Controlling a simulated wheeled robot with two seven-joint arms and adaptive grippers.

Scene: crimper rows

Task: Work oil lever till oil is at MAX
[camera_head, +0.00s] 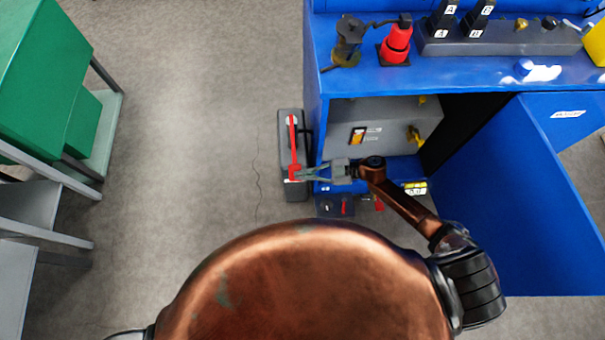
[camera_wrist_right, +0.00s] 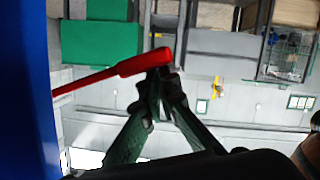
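The red lever (camera_head: 293,146) stands on a narrow grey unit (camera_head: 291,195) at the left side of the blue cabinet. My right gripper (camera_head: 302,173) reaches in from the right to the lever's near end. In the right wrist view, the lever (camera_wrist_right: 105,76) slants across, and the fingertips (camera_wrist_right: 161,82) close together at its thick end, seemingly gripping it. An orange and black window (camera_head: 357,135) with small white labels is on the grey box inside the cabinet. Its level and markings are too small to read. My left gripper is out of view.
The blue cabinet (camera_head: 316,70) has its door (camera_head: 535,200) open to the right. A red bottle-like item (camera_head: 397,42) and dark fittings stand on its top. A small dark box (camera_head: 334,206) sits near my right gripper. Grey floor at left is clear up to the green machine (camera_head: 40,70).

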